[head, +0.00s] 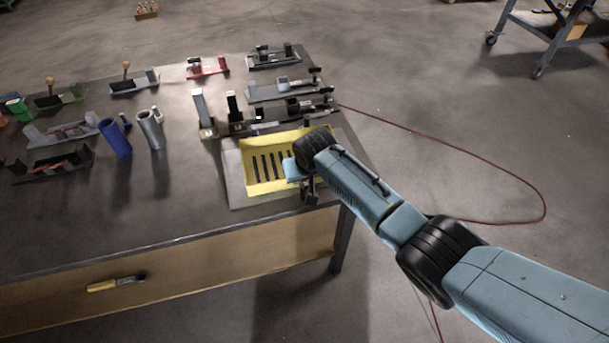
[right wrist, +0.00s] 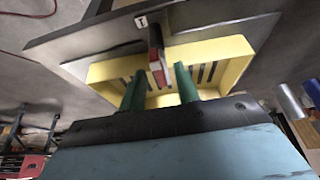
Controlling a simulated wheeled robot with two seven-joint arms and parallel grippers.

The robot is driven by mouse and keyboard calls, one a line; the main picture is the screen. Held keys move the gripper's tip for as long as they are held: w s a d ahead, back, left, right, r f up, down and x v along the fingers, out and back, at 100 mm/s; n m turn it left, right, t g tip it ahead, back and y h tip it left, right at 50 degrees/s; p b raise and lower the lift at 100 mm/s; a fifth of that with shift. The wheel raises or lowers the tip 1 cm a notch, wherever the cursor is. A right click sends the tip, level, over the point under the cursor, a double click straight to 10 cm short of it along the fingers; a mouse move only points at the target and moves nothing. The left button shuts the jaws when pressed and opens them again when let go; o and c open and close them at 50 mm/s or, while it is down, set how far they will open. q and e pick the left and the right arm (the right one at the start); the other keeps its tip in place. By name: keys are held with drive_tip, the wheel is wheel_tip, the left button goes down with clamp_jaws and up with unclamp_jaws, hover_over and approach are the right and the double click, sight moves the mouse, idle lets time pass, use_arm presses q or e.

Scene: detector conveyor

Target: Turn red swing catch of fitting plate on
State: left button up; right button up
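The fitting plate (head: 236,193) is a flat grey plate at the table's right front corner, with a yellow slotted tray (head: 265,187) on it. In the right wrist view, the red swing catch (right wrist: 155,55) is a narrow upright piece at the tray's edge, near a small white label marked "I" (right wrist: 141,22). My right gripper (right wrist: 159,69) is open. Its two green fingers are apart, with the catch showing in the gap between them; I cannot tell whether they touch it. In the head view my right arm hides the catch. My left gripper is not in view.
Several fixtures stand behind the tray, including an upright grey post (head: 199,106). A blue cylinder (head: 115,138) and a grey cylinder (head: 150,130) stand to the left. The table (head: 120,215) is clear at the front. A red cable (head: 470,158) lies on the floor.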

drive_tip(key=shift+r, duration=0.1)
drive_tip(key=p+v, duration=0.2)
drive_tip(key=v, duration=1.1)
drive_tip(key=shift+s+d, duration=0.1)
drive_tip(key=s+d+f+g+b, duration=0.1)
drive_tip(key=s+d+f+b, duration=0.3)
drive_tip(key=f, duration=0.9)
drive_tip(key=s+d+f+m+b, duration=0.1)
drive_tip(key=s+d+f, duration=0.4)
drive_tip(key=f, duration=0.7)
drive_tip(key=s+d+f+g+b, duration=0.1)
drive_tip(key=s+d+f+b, duration=0.3)
drive_tip(key=f, duration=0.9)
drive_tip(key=s+d+f+b, duration=0.1)
drive_tip(key=s+d+f, duration=0.2)
drive_tip(key=s+f, duration=0.3)
drive_tip(key=s+d+f+b, duration=0.2)
drive_tip(key=s+d+f, duration=0.2)
drive_tip(key=s, duration=1.3)
drive_tip(key=s+d+f+g+h+b, duration=0.1)
drive_tip(key=s+d+f, duration=0.2)
drive_tip(key=s+f, duration=0.7)
drive_tip(key=shift+s+d+b, duration=0.25)
drive_tip(key=shift+s+b, duration=0.15)
drive_tip(key=shift+s, duration=0.25)
